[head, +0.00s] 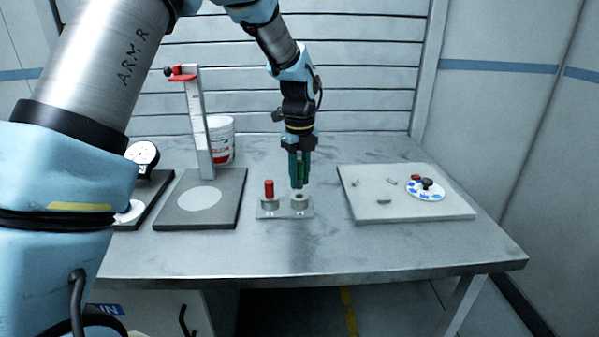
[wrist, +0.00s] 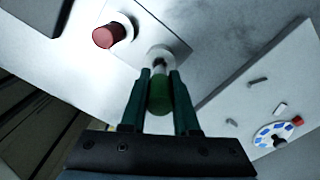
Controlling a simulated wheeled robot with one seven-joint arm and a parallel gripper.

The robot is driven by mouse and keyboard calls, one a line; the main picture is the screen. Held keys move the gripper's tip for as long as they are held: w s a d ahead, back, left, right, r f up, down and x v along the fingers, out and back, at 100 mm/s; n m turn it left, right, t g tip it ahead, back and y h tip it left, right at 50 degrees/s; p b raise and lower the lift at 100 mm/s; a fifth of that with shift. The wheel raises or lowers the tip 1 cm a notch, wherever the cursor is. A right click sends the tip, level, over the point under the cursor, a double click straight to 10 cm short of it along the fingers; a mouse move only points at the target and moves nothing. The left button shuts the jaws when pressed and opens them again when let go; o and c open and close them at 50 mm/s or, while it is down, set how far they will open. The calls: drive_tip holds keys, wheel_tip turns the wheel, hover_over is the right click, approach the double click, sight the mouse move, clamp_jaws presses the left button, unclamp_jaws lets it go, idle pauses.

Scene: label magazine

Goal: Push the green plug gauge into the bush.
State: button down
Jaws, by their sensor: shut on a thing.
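My gripper (head: 299,178) points down over the metal plate with the bushes (head: 285,213). In the wrist view my gripper (wrist: 159,80) is shut on the green plug gauge (wrist: 160,96), whose green handle sits between the two fingers. The gauge's pale lower end points at the bush (head: 300,201), the right one on the plate, also in the wrist view (wrist: 160,53). I cannot tell whether the tip is in the hole or just above it. A red plug gauge (head: 269,188) stands upright in the left bush; it also shows in the wrist view (wrist: 108,36).
A height gauge (head: 203,130) stands on a dark slab (head: 172,210) to the left, with a white bucket (head: 221,140) behind. A pale board (head: 360,205) with small parts and a blue-spotted disc (head: 425,192) lies right. The table front is clear.

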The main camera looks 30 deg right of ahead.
sight(299, 162)
drive_tip(key=shift+f, duration=0.55)
drive_tip(key=shift+p, duration=0.45)
idle(1.4)
drive_tip(key=shift+f+b, duration=0.5)
drive_tip(key=shift+f, duration=0.4)
drive_tip(key=c, duration=0.6)
unclamp_jaws()
wheel_tip(299, 162, up, 11)
drive_tip(key=shift+f+b, duration=0.1)
drive_tip(key=shift+b, duration=1.15)
